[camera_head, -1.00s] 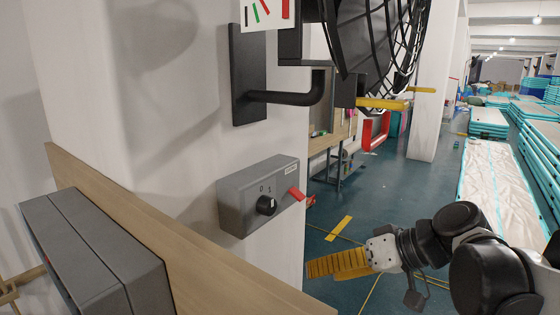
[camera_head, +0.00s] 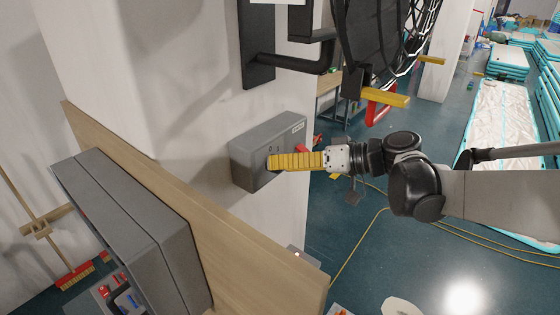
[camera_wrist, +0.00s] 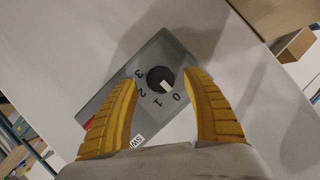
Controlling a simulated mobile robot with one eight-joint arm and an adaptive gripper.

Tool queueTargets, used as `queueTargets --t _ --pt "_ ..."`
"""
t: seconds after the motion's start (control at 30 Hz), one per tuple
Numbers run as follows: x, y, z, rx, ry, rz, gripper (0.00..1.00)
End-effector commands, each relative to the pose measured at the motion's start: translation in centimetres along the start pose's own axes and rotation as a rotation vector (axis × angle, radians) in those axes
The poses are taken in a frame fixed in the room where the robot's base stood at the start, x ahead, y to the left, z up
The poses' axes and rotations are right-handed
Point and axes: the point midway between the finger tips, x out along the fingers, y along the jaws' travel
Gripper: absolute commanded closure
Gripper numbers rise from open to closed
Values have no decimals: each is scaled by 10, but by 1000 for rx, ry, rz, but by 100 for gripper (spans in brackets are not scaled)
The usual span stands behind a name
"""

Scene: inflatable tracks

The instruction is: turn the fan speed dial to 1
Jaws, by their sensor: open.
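The grey fan control box (camera_head: 248,157) is fixed to the white wall, and it also shows in the wrist view (camera_wrist: 122,105). Its round black dial (camera_wrist: 160,80) has a white pointer mark and the figures 0, 1, 2 and 3 around it. The mark points toward the 0, or between 0 and 1. My gripper (camera_head: 272,162) has yellow ribbed fingers and reaches the box front from the right, hiding the dial in the head view. In the wrist view my gripper (camera_wrist: 163,85) is open, with one finger on each side of the dial and gaps showing.
A black fan (camera_head: 385,45) on a dark wall bracket (camera_head: 258,50) hangs above the box. A wooden rail (camera_head: 200,210) and an open grey cabinet (camera_head: 130,225) stand at lower left.

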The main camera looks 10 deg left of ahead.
Motion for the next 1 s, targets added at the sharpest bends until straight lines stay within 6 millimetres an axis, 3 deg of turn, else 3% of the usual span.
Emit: queueTargets --t 0.13,0.4,0.43,0.6,1.0 --pt "11 0 0 0 -1 -1 42" --pt "12 0 0 0 0 0 42" --pt "12 0 0 0 0 0 47" --pt "12 0 0 0 0 0 96" --pt "12 2 2 54 5 -24 96"
